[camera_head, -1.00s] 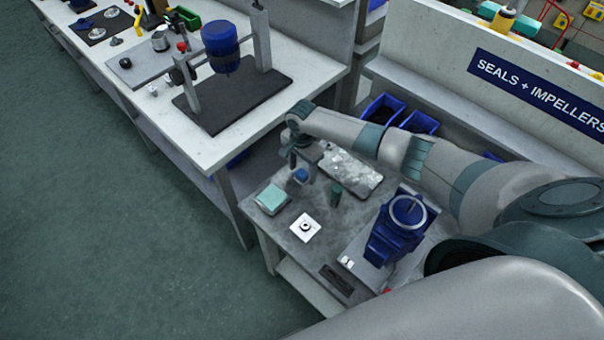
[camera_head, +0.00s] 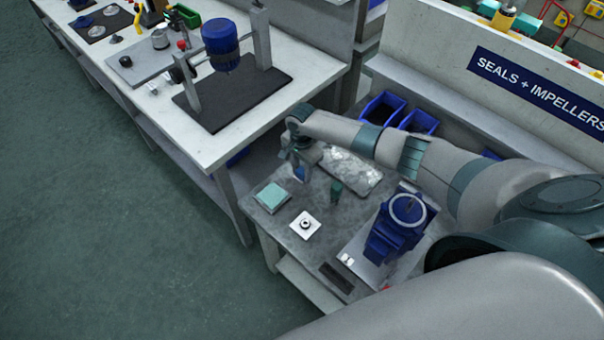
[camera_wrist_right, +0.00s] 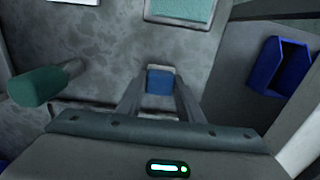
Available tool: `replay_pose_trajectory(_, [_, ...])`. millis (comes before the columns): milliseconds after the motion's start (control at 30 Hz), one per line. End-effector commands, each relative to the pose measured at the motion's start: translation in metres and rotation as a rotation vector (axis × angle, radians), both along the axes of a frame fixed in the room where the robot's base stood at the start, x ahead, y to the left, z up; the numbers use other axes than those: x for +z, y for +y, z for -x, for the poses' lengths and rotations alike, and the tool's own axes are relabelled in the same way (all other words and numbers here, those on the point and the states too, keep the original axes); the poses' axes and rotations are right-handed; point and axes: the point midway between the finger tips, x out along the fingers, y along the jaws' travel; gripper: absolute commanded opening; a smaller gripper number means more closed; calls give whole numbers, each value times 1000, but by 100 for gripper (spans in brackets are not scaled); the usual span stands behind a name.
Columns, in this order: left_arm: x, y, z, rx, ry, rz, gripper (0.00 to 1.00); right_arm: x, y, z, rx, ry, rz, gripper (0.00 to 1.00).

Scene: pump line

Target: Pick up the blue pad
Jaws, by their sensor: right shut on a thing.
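The blue pad (camera_wrist_right: 159,82) is a small blue block, seen between the fingertips of my right gripper (camera_wrist_right: 159,88) in the right wrist view. The fingers are shut on it. In the head view the right gripper (camera_head: 299,172) points down at the far left part of the small grey table, and the blue pad (camera_head: 299,174) shows low between its fingers. I cannot tell whether the pad is clear of the tabletop. My left gripper is not in view.
On the grey table (camera_head: 318,247) stand a teal pad in a tray (camera_head: 271,197), a white square with a dark ring (camera_head: 305,225), a green cylinder (camera_head: 336,190) and a blue pump housing (camera_head: 396,230). A silvery tray (camera_head: 350,170) lies behind. Blue bins (camera_head: 383,110) stand beyond.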

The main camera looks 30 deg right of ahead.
Motion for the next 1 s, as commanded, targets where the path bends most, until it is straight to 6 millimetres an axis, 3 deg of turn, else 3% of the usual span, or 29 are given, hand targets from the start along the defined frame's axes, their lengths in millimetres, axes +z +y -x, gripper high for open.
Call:
replay_pose_trajectory(367, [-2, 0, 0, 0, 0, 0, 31, 9, 0, -1, 1, -3, -2, 12])
replay_pose_trajectory(1000, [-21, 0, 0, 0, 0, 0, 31, 95, 0, -1, 0, -2, -1, 12])
